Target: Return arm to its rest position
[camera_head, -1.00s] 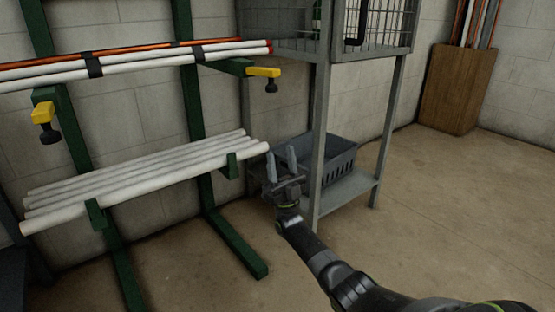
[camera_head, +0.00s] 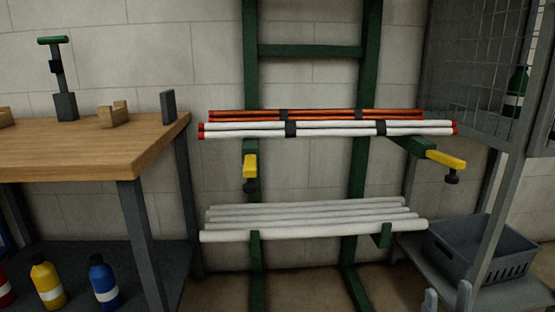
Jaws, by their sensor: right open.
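My right gripper (camera_head: 447,298) shows only by its two grey fingertips at the bottom edge, right of the middle. The fingers are apart with nothing between them, so it is open and empty. The rest of my right arm is below the picture. The fingertips appear in front of the lower shelf and the grey basket (camera_head: 480,250); I cannot tell how far apart they are in depth. My left gripper is not in view.
A green rack (camera_head: 365,170) holds orange and white tubes (camera_head: 325,128) above and white pipes (camera_head: 315,218) below. Yellow clamps (camera_head: 445,158) jut from it. A wooden workbench (camera_head: 90,145) stands left, with bottles (camera_head: 103,282) beneath. A wire cage (camera_head: 475,70) stands right.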

